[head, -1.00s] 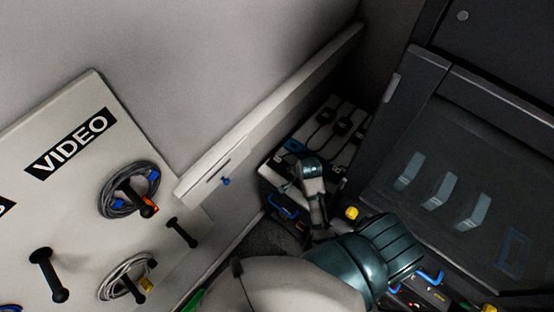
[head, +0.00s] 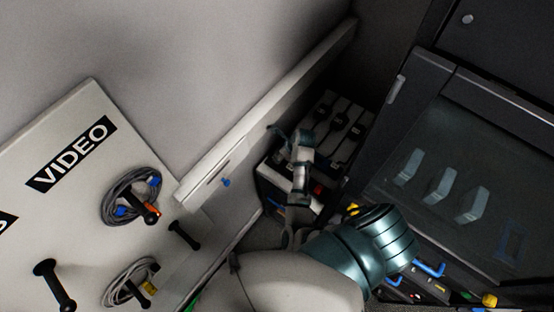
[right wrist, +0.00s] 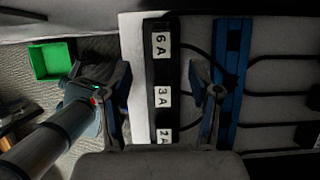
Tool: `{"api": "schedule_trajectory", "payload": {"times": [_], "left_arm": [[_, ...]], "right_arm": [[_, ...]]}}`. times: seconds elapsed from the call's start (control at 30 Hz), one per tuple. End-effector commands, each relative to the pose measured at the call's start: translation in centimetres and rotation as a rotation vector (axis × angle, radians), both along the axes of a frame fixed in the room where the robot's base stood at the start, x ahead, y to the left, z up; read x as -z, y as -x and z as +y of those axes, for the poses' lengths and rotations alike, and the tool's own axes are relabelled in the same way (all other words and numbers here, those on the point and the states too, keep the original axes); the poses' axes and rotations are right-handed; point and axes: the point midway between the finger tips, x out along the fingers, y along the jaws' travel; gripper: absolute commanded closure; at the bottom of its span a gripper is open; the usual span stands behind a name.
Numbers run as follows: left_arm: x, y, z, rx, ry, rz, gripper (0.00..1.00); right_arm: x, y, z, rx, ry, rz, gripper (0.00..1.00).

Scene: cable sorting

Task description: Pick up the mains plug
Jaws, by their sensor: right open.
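My right gripper (right wrist: 168,80) is open in the right wrist view, its two fingers apart over a black strip (right wrist: 162,70) with white labels; two read 6A and 3A. No object shows held between the fingers. In the head view an arm reaches to the case top, its end (head: 297,142) beside a pale panel with several black plug-like blocks on cords (head: 338,128). Black cords (right wrist: 275,92) also run across the pale panel right of the gripper. I cannot tell which item is the mains plug. My left gripper is not identifiable in view.
A blue rail (right wrist: 229,75) stands just right of the right finger. A green open box (right wrist: 52,62) is at left. In the head view, a VIDEO board (head: 75,150) with cable coils on pegs is at left, and a dark glass-fronted cabinet (head: 455,185) at right.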

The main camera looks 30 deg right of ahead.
Motion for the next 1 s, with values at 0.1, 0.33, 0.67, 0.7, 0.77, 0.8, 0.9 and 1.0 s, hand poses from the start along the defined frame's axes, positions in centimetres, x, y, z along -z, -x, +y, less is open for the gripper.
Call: {"api": "schedule_trajectory", "payload": {"times": [0.1, 0.33, 0.67, 0.7, 0.77, 0.8, 0.9, 1.0], "left_arm": [[0.0, -0.1, 0.9, -0.001, -0.010, 0.000, 0.60], [-0.2, -0.2, 1.8, -0.004, -0.022, -0.003, 0.60], [-0.6, -0.3, 1.0, -0.004, -0.011, -0.004, 0.60], [-0.5, -0.3, 0.6, -0.005, -0.007, -0.004, 0.60], [-0.5, -0.3, 0.2, -0.004, -0.002, -0.004, 0.60], [-0.5, -0.3, -0.1, -0.003, 0.001, -0.004, 0.60], [-0.5, -0.3, -0.2, -0.002, 0.002, -0.004, 0.60], [-0.5, -0.3, 0.1, -0.001, -0.002, -0.005, 0.60]], "right_arm": [[1.5, -0.6, 0.2, -0.002, -0.001, 0.001, 0.38], [3.5, -1.2, -0.1, -0.002, -0.004, 0.003, 0.38], [6.9, -2.7, 0.3, -0.001, -0.003, -0.001, 0.38], [6.9, -2.8, 0.4, -0.001, -0.002, -0.001, 0.38], [6.9, -2.8, 0.4, -0.001, -0.003, -0.002, 0.38], [6.9, -2.7, 0.5, -0.001, -0.003, -0.002, 0.38], [6.8, -2.7, 0.6, -0.001, -0.001, -0.002, 0.47], [6.8, -2.7, 0.7, -0.001, 0.000, -0.002, 0.72]]}}
